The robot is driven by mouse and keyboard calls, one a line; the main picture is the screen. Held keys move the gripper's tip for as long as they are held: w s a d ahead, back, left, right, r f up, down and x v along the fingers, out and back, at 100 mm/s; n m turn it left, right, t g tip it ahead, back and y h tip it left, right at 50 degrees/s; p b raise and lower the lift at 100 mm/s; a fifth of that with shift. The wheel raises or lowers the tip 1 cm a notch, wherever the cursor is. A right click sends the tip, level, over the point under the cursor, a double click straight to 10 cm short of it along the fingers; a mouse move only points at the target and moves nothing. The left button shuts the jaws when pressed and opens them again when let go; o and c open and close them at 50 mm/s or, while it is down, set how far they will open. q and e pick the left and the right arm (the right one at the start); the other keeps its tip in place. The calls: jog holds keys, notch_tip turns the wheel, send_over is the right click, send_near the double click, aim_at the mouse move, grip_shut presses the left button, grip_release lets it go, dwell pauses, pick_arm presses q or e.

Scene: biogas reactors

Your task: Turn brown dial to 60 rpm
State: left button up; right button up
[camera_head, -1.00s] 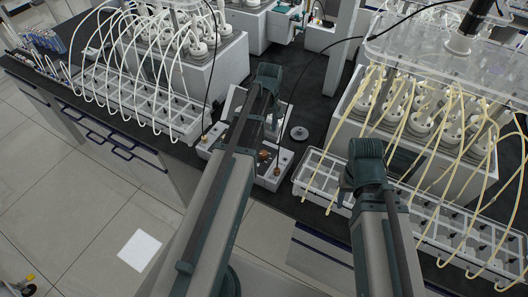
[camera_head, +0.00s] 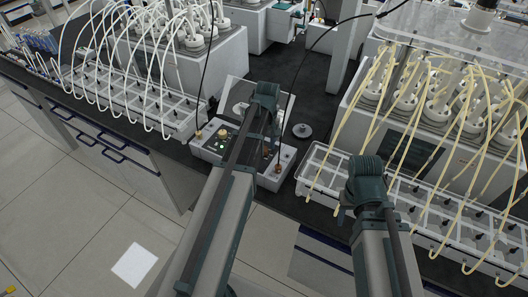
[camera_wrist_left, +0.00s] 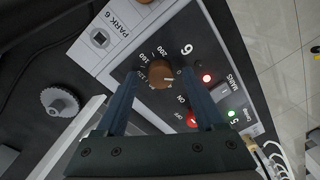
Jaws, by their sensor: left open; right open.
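The brown dial (camera_wrist_left: 158,76) sits on a dark control panel (camera_wrist_left: 215,60) in the left wrist view. A scale with numbers up to 200 rings it; its pale pointer mark seems to face the 0 side. My left gripper (camera_wrist_left: 158,84) is open, with one finger on each side of the dial; I cannot tell whether they touch it. In the head view my left arm hides most of the panel, and the dial is a small brown spot (camera_head: 267,152). My right gripper (camera_head: 344,207) is open, apart from the panel, near the white rack.
Red and green lights and a switch marked MAINS (camera_wrist_left: 223,93) are beside the dial. A grey round disc (camera_head: 302,130) lies on the dark bench. White tube racks (camera_head: 150,110) stand left; a rack with yellow tubes (camera_head: 325,165) stands right.

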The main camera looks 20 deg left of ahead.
pick_arm(q)
jog(key=shift+f, duration=0.1)
grip_shut()
dwell(0.3)
jog(key=shift+m, duration=0.3)
jog(key=m, duration=0.7)
jog(key=shift+s+m, duration=0.1)
jog(key=shift+m, duration=0.2)
jog(key=m, duration=0.4)
jog(key=shift+t, duration=0.3)
jog(key=shift+m, duration=1.8)
